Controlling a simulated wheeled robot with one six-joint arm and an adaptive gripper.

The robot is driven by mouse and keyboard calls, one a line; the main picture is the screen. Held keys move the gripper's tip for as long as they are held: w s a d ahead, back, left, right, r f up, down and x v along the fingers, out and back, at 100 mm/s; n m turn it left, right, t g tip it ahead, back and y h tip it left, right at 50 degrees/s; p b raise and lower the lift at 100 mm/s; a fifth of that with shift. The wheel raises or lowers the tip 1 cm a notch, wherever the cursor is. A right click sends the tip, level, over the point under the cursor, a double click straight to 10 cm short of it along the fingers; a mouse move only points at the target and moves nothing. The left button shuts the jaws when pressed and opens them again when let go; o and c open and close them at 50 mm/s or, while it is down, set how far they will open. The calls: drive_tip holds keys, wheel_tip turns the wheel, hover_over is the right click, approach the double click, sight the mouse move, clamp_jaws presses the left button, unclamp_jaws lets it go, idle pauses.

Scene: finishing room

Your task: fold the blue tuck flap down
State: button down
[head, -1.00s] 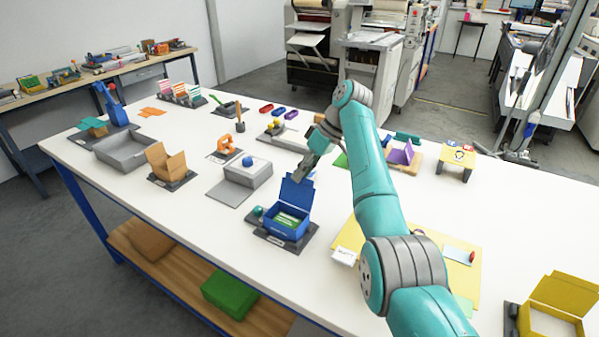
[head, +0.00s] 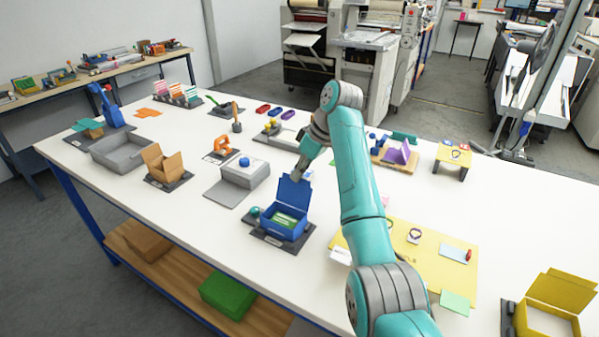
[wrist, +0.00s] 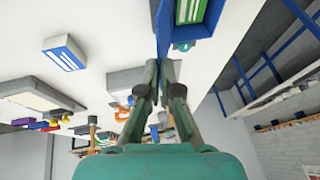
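The blue box (head: 285,229) stands open on a dark base near the table's front edge, with green and white contents inside. Its blue tuck flap (head: 293,191) stands upright at the back of the box. My gripper (head: 298,176) is just behind the flap's top edge. In the wrist view the flap (wrist: 163,28) shows nearly edge-on, just beyond the fingertips (wrist: 159,64). The two fingers converge and their tips look shut together. I cannot tell whether they touch the flap.
A grey box with a blue knob (head: 246,171) stands left of the blue box. An open cardboard box (head: 164,165) and a grey tray (head: 122,152) are farther left. A yellow mat (head: 430,262) lies to the right, and a yellow box (head: 548,312) is at the right front.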

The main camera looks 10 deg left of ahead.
drive_tip(key=shift+s+t, duration=0.1)
drive_tip(key=shift+t, duration=0.2)
drive_tip(key=c, duration=1.4)
unclamp_jaws()
